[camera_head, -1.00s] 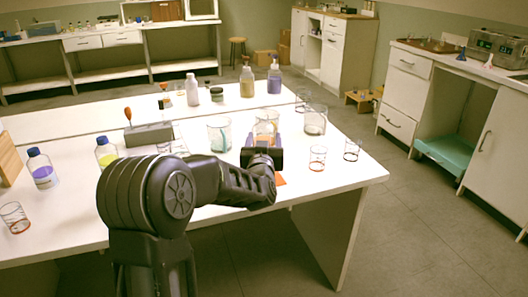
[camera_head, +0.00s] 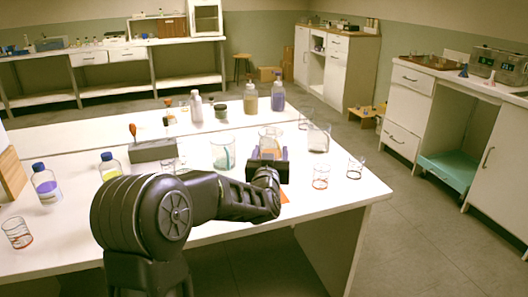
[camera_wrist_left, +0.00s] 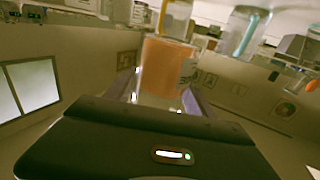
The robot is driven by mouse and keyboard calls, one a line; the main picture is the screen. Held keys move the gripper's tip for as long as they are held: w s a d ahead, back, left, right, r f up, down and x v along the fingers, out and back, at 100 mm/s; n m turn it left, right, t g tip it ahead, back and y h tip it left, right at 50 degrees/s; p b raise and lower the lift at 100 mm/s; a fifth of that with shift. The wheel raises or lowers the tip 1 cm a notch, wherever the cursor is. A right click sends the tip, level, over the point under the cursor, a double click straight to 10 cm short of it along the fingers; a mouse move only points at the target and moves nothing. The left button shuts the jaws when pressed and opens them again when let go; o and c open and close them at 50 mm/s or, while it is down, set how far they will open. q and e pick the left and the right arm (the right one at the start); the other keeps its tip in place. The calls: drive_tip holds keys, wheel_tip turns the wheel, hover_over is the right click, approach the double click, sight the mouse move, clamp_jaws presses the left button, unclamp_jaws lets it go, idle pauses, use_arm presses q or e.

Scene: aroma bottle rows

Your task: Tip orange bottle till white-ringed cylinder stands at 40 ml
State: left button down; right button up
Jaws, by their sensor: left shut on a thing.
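My left gripper (camera_head: 267,172) is above the front part of the white table, its fingers pointing away from me. The left wrist view shows it shut on the orange bottle (camera_wrist_left: 165,68), a clear vessel with orange contents between the two fingers. A clear glass vessel (camera_head: 270,134) shows just beyond the gripper. Small glasses with a red ring (camera_head: 321,176) and a dark ring (camera_head: 356,167) stand to its right. I cannot tell which vessel is the white-ringed cylinder, or read any level. My right gripper is not in view.
A beaker with a teal rod (camera_head: 222,152) stands left of the gripper, and another beaker (camera_head: 318,138) stands right. A grey block (camera_head: 153,151), purple bottle (camera_head: 46,187) and yellow bottle (camera_head: 110,166) are further left. An orange patch (camera_head: 285,194) lies near the front edge.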

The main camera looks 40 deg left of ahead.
use_arm(q)
drive_tip(key=s+d+f+m+h, duration=0.2)
drive_tip(key=d+m+h, duration=0.1)
drive_tip(key=d, duration=0.6)
drive_tip(key=s+d+f+m+t+h, duration=0.1)
drive_tip(key=s+d+f+m+h, duration=0.1)
drive_tip(key=d+h, duration=0.4)
drive_tip(key=s+d+f+m+h, duration=0.2)
drive_tip(key=d+f+m+h, duration=0.1)
drive_tip(key=d, duration=1)
drive_tip(key=shift+m+t+h, duration=0.4)
drive_tip(key=shift+m+h, duration=0.4)
drive_tip(key=shift+h, duration=0.4)
drive_tip(key=shift+w+f, duration=0.1)
